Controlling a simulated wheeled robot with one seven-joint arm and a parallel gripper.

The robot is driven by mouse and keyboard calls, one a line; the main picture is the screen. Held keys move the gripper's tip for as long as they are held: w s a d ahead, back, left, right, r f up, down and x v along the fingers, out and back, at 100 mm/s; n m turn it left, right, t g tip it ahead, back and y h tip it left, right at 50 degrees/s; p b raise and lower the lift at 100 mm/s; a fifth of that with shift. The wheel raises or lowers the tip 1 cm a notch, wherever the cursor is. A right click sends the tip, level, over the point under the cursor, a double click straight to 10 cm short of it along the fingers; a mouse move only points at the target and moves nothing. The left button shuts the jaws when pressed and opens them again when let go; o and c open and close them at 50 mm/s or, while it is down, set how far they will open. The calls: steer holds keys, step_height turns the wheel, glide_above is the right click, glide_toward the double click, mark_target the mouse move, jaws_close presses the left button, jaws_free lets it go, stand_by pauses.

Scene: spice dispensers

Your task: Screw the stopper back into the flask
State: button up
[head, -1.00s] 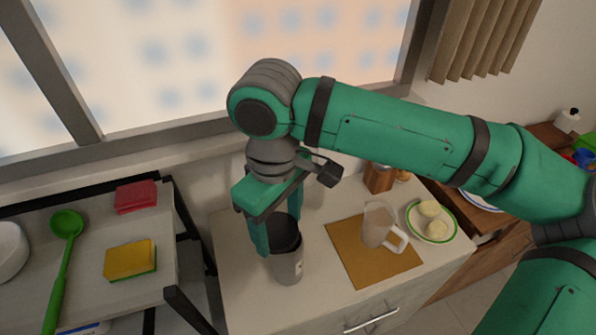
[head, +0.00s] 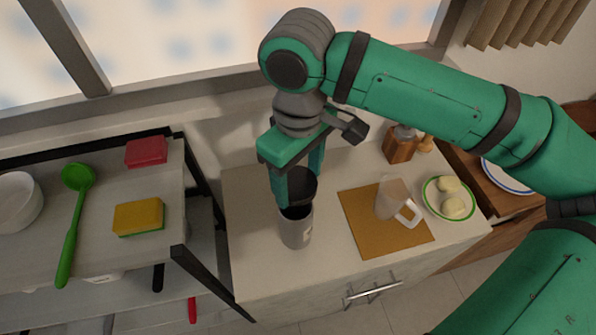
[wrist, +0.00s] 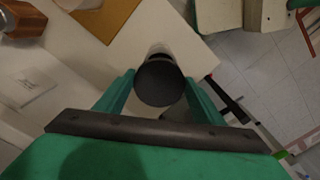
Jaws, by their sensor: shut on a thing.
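The stopper (head: 302,187) is a black, round-topped piece. My gripper (head: 299,180) is shut on it from two sides and holds it over the flask. The flask (head: 296,234) is a grey cylinder standing upright on the white counter, with a dark mouth just below the stopper. The stopper seems to sit slightly above and behind the mouth; whether they touch is unclear. In the wrist view the stopper (wrist: 158,83) is a dark disc between my fingers and hides most of the flask (wrist: 160,50).
A glass mug (head: 393,200) stands on an orange-brown mat (head: 370,238) right of the flask. A green-rimmed plate (head: 431,206) and a wooden block (head: 401,148) are further right. A shelf cart (head: 110,205) with a green ladle and sponges stands left. Counter around the flask is clear.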

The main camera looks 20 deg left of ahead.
mark_target(298, 185)
steer(key=shift+s+f, duration=0.1)
steer(key=shift+f, duration=2.1)
steer(key=shift+f, duration=0.95)
steer(key=o, duration=0.5)
steer(key=c, duration=0.5)
steer(key=shift+c, duration=0.2)
